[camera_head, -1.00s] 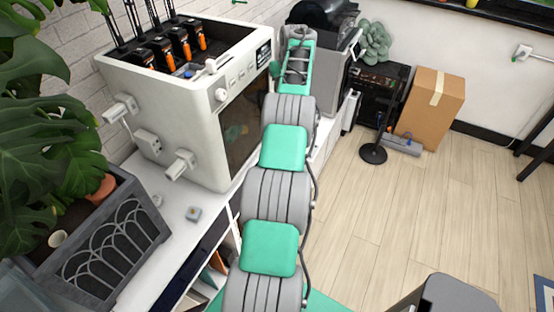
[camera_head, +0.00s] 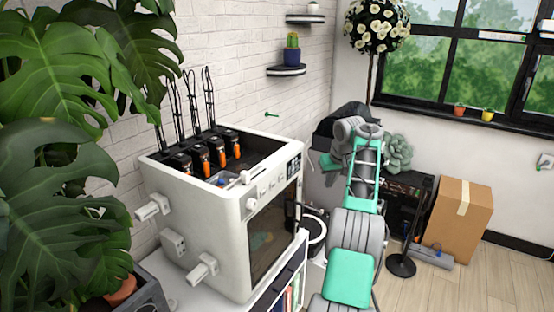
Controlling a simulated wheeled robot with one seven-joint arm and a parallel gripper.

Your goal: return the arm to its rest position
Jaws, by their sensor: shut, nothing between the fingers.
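My arm (camera_head: 350,278) reaches up from the bottom of the head view, with grey ribbed joints and green covers. It passes to the right of the white printer (camera_head: 222,238) and stays apart from it in the picture. Its far part is a green open frame (camera_head: 363,178) topped by a grey joint (camera_head: 352,130). My gripper's fingers do not show; they seem hidden beyond this far end.
The white printer stands on a white cabinet (camera_head: 190,298) with books below. A leafy plant (camera_head: 70,150) fills the left. A cardboard box (camera_head: 461,222) and a black stand (camera_head: 402,265) are on the floor at right. Small shelves (camera_head: 287,70) jut from the brick wall. Wooden floor (camera_head: 470,285) is clear at lower right.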

